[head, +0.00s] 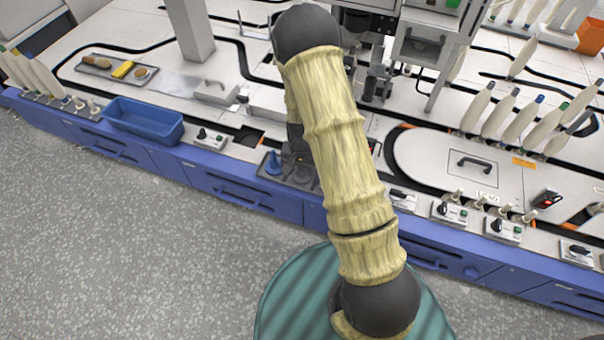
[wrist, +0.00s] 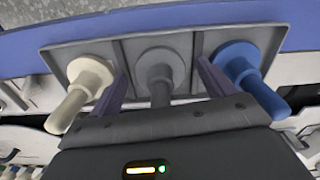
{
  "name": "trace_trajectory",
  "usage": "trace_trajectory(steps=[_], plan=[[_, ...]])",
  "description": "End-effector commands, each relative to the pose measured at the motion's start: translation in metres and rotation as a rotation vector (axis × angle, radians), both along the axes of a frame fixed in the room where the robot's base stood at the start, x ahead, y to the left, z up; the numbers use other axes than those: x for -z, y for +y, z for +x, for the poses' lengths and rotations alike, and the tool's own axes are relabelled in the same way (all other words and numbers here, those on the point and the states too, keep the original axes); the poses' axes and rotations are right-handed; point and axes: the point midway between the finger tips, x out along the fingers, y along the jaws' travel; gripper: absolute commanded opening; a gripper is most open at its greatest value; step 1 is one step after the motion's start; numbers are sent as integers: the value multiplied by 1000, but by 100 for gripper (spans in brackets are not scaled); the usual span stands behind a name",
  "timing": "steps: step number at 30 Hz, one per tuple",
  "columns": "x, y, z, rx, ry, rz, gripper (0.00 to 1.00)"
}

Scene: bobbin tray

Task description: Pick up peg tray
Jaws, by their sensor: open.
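The peg tray (wrist: 121,52) is a grey tray with three compartments, seen close up in the wrist view. It holds a cream peg (wrist: 88,78), a grey peg (wrist: 160,68) and a blue peg (wrist: 240,72), each on a round base. My gripper (wrist: 161,82) is open, one finger on each side of the grey peg, over the tray. I cannot tell whether the fingers touch the tray. In the head view the tray (head: 264,173) stands at the bench's front edge, partly hidden by my arm, with the blue peg (head: 273,164) showing.
A blue bin (head: 145,120) stands left on the bench's front edge. A switch box (head: 205,137) lies between it and the tray. Several white bobbins (head: 522,122) stand on the right. A grey tray of small items (head: 115,69) lies at the back left.

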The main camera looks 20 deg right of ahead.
Motion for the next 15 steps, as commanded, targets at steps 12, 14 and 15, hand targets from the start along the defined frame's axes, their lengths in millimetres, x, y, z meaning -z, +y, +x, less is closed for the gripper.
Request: trace_trajectory(steps=[12, 14, 15], plan=[[-1, 1, 0, -2, 0, 0, 72], [-1, 1, 0, -2, 0, 0, 60], [-1, 1, 0, -2, 0, 0, 52]])
